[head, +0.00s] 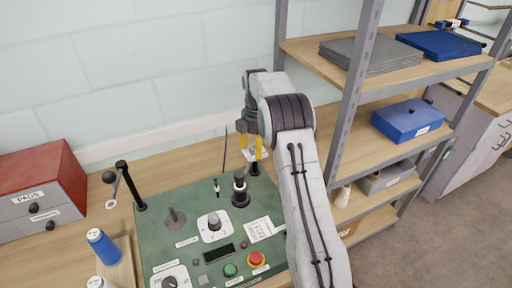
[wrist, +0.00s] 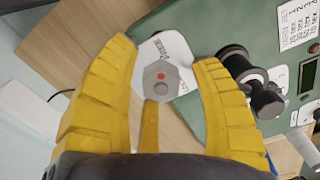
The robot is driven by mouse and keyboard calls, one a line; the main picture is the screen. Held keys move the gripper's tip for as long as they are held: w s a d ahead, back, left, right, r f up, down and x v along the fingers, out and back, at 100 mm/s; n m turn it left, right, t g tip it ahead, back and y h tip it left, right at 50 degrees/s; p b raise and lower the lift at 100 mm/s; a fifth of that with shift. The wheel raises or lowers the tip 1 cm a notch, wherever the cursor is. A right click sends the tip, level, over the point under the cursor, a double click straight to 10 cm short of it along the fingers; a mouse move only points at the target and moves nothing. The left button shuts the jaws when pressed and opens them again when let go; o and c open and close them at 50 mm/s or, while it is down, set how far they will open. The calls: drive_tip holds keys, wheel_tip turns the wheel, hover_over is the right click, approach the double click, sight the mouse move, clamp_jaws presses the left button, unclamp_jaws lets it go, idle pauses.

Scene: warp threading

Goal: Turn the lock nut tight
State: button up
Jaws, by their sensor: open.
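A grey hexagonal nut (wrist: 160,80) with a red dot on top sits over a white labelled plate (wrist: 168,50) in the wrist view. It looks like the lock nut. My gripper (wrist: 163,55) is open, with its yellow fingers spread on either side of the nut and a gap visible at both sides. I cannot tell how far above the nut the fingertips are. In the head view my gripper (head: 253,146) points down at the back right of the green panel (head: 190,243). The nut is not clearly seen there.
A black knobbed post (head: 240,188) stands on the panel near my gripper; it also shows right of the fingers in the wrist view (wrist: 250,75). A black post (head: 131,185) and blue spool (head: 103,246) are left. A metal shelf (head: 350,130) stands right of my arm.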

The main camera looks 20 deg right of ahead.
drive_tip(key=shift+o, duration=0.2)
clamp_jaws()
idle(0.5)
